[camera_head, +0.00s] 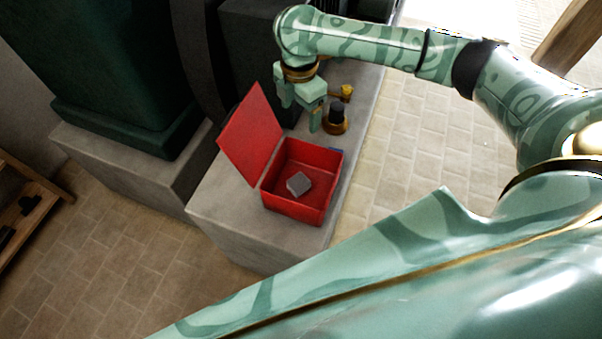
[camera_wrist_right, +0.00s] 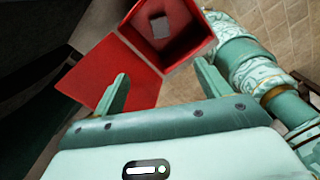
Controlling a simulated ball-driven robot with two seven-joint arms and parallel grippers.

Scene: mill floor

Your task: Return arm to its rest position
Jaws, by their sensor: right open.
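My right gripper (camera_head: 302,118) is above the grey stone plinth (camera_head: 225,213), behind the open red box (camera_head: 294,208). In the right wrist view my right gripper (camera_wrist_right: 162,88) has its two fingers wide apart with nothing between them. My right arm reaches in from the right of the head view. The red box also shows at the top of the wrist view (camera_wrist_right: 190,52). Its lid stands open to the left, and a grey block (camera_head: 298,184) lies inside on the floor of the box. My left gripper is not in view.
A dark knob with a brass base (camera_head: 334,126) stands on the plinth close to the right of my right gripper. Large dark green machinery (camera_head: 120,85) stands at the left. A wooden shelf (camera_head: 35,215) is at the far left. Tiled floor (camera_head: 400,140) lies clear right of the plinth.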

